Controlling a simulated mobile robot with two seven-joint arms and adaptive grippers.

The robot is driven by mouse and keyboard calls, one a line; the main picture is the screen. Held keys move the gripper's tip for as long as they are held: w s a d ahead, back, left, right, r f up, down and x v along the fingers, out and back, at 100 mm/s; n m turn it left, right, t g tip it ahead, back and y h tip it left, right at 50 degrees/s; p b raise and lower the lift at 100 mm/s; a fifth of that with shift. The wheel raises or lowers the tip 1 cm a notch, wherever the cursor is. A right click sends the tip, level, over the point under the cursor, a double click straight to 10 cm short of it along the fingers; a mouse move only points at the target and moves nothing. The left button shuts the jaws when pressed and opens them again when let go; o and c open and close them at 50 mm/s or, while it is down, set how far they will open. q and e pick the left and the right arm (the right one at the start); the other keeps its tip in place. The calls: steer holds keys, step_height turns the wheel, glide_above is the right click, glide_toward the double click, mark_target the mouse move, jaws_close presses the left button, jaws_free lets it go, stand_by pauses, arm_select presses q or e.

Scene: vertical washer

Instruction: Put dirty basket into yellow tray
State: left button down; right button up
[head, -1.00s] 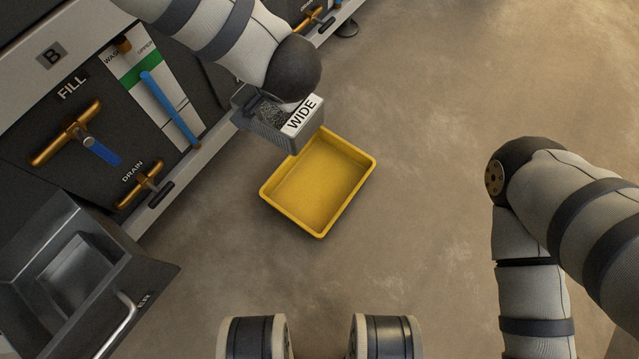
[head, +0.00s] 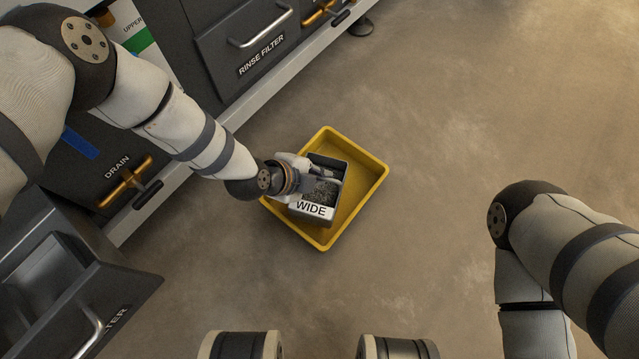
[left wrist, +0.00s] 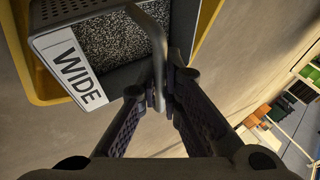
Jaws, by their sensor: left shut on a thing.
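The dirty basket (head: 320,206) is a small grey box with a "WIDE" label and dark speckled contents. My left gripper (head: 308,181) is shut on its handle. In the left wrist view, the fingers (left wrist: 160,92) close around the handle of the basket (left wrist: 110,40). The yellow tray (head: 368,190) lies on the floor, and the basket appears over or inside its left half. I cannot tell whether the basket touches the tray floor. The tray's yellow rim (left wrist: 42,85) shows behind the basket in the left wrist view. My right gripper is out of view.
The dark washer front with the rinse filter drawer (head: 245,45) and the drain handle (head: 125,188) runs along the left. An open grey drawer (head: 60,270) juts out at lower left. The floor (head: 450,110) right of the tray is clear.

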mark_target(318, 195)
arm_select(q)
step_height(318, 195, down, 4)
steer(key=shift+b, duration=1.05)
steer(key=shift+r, duration=0.15)
steer(key=c, duration=1.8)
jaws_free()
steer(key=shift+o, duration=0.2)
